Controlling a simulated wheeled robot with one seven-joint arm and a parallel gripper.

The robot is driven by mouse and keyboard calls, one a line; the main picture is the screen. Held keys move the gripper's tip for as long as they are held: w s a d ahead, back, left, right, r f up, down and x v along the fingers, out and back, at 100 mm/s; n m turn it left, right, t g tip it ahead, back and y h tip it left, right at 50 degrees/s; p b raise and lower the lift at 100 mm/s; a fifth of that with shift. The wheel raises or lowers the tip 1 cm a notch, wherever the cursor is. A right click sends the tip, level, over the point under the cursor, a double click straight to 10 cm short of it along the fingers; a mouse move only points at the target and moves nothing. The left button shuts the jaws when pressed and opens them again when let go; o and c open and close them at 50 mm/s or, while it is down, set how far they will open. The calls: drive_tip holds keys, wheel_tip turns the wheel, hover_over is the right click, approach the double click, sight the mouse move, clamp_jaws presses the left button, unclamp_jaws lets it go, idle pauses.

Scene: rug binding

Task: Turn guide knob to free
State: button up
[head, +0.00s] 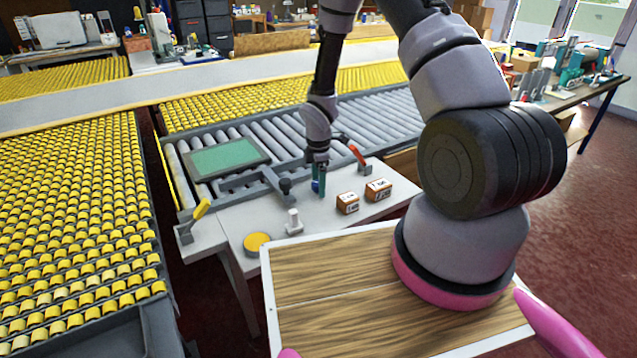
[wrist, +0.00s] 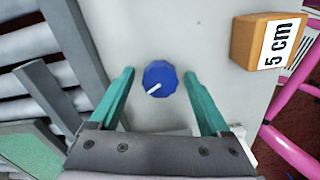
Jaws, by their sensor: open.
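The guide knob (wrist: 160,79) is a blue, many-sided knob with a white pointer line, on the pale table top. In the wrist view its pointer runs from the middle toward the lower left. My gripper (wrist: 160,84) has two teal fingers, open, one on each side of the knob with a gap to both. In the head view my gripper (head: 319,190) points down over the table, and the knob (head: 315,186) is mostly hidden behind the fingers. I see no label or marks around the knob.
Two wooden blocks (head: 347,203) (head: 378,190) stand right of the gripper; one reads 5 cm in the wrist view (wrist: 264,41). A white peg (head: 294,222), a yellow disc (head: 257,243), a red-orange lever (head: 357,153) and a grey guide bar (head: 250,180) are nearby.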

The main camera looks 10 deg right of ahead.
clamp_jaws()
drive_tip(key=m, duration=0.5)
drive_tip(key=shift+m, duration=0.4)
drive_tip(key=m, duration=1.2)
drive_tip(key=shift+m, duration=0.3)
drive_tip(key=m, duration=0.5)
drive_tip(key=shift+m, duration=0.4)
